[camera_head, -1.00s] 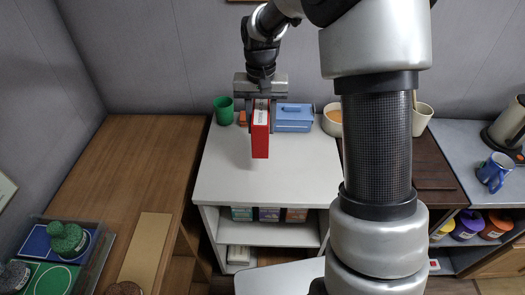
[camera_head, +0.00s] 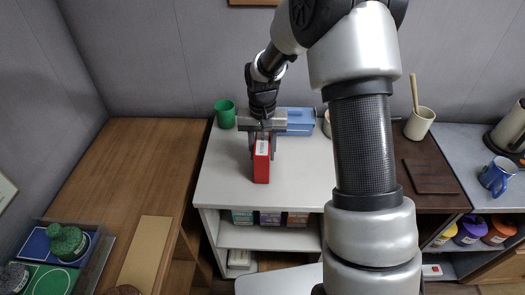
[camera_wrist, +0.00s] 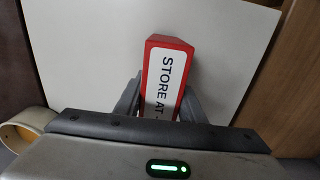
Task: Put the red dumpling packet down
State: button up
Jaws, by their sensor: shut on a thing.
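The red dumpling packet (camera_head: 262,168) is upright in my gripper (camera_head: 262,146), over the white counter (camera_head: 225,170). In the wrist view the packet (camera_wrist: 154,50) shows a white label reading "STORE AT", and the fingers of my gripper (camera_wrist: 160,103) press on both its sides. The packet's lower end is close to the counter top; I cannot tell whether it touches. My gripper hides part of the packet's far end.
A green cup (camera_head: 225,113) and a blue box (camera_head: 296,121) stand at the back of the counter. A bowl at the back right is mostly hidden by my arm. The counter's left and front parts are clear. Shelves with several small boxes (camera_head: 270,218) lie below.

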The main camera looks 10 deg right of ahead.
jog(key=o, duration=0.8)
jog(key=shift+f, duration=0.15)
jog(key=o, duration=0.5)
